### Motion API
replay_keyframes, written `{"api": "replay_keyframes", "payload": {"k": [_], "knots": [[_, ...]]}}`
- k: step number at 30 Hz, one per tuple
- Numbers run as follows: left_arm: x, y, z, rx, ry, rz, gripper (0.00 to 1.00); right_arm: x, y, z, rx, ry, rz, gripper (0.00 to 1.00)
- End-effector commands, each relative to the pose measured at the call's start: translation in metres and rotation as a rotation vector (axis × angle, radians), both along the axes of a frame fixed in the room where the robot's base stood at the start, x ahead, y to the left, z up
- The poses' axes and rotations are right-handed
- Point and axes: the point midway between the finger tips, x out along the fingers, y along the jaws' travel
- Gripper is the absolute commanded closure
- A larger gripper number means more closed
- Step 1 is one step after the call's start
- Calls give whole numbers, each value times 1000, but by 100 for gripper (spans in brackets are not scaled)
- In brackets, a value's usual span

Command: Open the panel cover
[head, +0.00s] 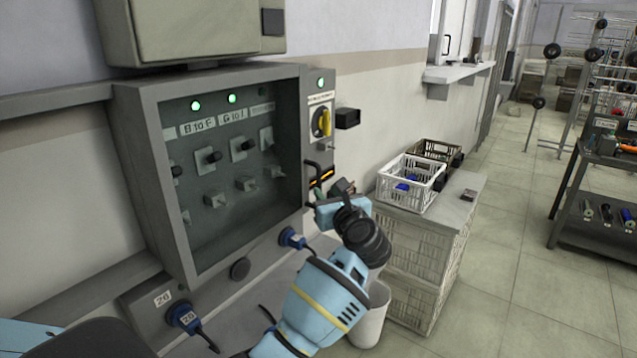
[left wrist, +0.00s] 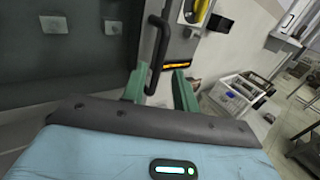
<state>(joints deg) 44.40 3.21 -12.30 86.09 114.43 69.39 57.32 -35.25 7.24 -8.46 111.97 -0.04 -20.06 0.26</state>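The panel cover (head: 225,215) is a see-through window in a grey cabinet frame on the wall, and it looks closed. A black bar handle (head: 319,175) stands upright at its right side; the handle also shows in the left wrist view (left wrist: 159,45). My left gripper (head: 328,192) is just below and in front of the handle. In the left wrist view its green fingers (left wrist: 160,80) are apart, with the handle's lower end close to the left finger. I cannot tell whether they touch. My right gripper is not in view.
A yellow rotary switch (head: 321,122) and a black box (head: 347,118) are right of the cover. Blue plugs (head: 183,316) stick out below.

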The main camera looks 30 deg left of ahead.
Motion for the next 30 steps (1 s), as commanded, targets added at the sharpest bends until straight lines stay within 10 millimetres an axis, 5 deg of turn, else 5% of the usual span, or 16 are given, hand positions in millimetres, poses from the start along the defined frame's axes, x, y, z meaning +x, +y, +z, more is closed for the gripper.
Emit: {"api": "replay_keyframes", "payload": {"k": [12,25,30], "knots": [[34,44,4,5,-4,1,71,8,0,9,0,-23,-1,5],[39,51,1,2,-1,0,71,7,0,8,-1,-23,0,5],[39,50,1,2,-1,0,90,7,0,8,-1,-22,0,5]]}}
